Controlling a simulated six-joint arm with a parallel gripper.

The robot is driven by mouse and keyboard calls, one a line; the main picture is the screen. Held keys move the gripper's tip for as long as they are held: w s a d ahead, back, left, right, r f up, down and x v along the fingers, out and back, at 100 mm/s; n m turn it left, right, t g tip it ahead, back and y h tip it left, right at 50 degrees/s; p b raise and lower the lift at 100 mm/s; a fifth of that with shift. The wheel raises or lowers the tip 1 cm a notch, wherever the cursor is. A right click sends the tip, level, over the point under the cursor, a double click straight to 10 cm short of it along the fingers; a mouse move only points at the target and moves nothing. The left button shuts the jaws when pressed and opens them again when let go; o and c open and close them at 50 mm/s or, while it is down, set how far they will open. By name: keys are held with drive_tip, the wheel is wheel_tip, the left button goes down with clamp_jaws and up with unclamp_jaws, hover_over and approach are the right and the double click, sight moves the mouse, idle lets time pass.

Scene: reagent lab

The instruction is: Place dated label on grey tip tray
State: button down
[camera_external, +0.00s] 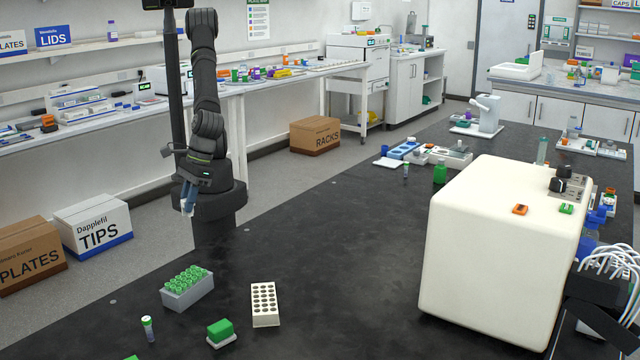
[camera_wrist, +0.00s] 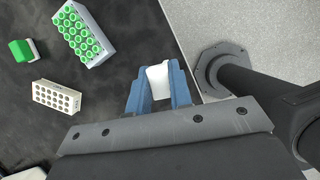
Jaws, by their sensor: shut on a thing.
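My gripper (camera_external: 187,205) hangs beside my base, past the left edge of the black bench. In the wrist view its blue fingers (camera_wrist: 158,95) are shut on a small white piece (camera_wrist: 158,80), which looks like the label; no date or writing can be read on it. A grey tray (camera_external: 190,296) filled with green-topped pieces stands on the bench near the front left and fits the grey tip tray. It also shows in the wrist view (camera_wrist: 102,59), up and left of the fingers. My gripper is apart from it.
A white rack with holes (camera_external: 265,307) stands right of the grey tray. A large cream machine (camera_external: 495,255) fills the right side. The middle bench is clear.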

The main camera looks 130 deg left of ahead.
drive_tip(key=w+d+r+m, duration=0.2)
drive_tip(key=d+r, duration=0.1)
drive_tip(key=d, duration=1)
hover_over(189, 278)
drive_tip(key=a, duration=0.2)
drive_tip(key=shift+g, duration=0.4)
drive_tip(key=f, duration=0.7)
drive_tip(key=shift+w+d+f, duration=0.15)
drive_tip(key=shift+w+f, duration=0.1)
drive_tip(key=shift+w, duration=0.1)
drive_tip(key=shift+f, duration=1.9)
drive_tip(key=shift+f, duration=0.15)
drive_tip(key=c, duration=1.3)
unclamp_jaws()
drive_tip(key=v, duration=1.2)
drive_tip(key=shift+r, duration=0.2)
drive_tip(key=shift+d+f, duration=0.1)
drive_tip(key=shift+d, duration=0.1)
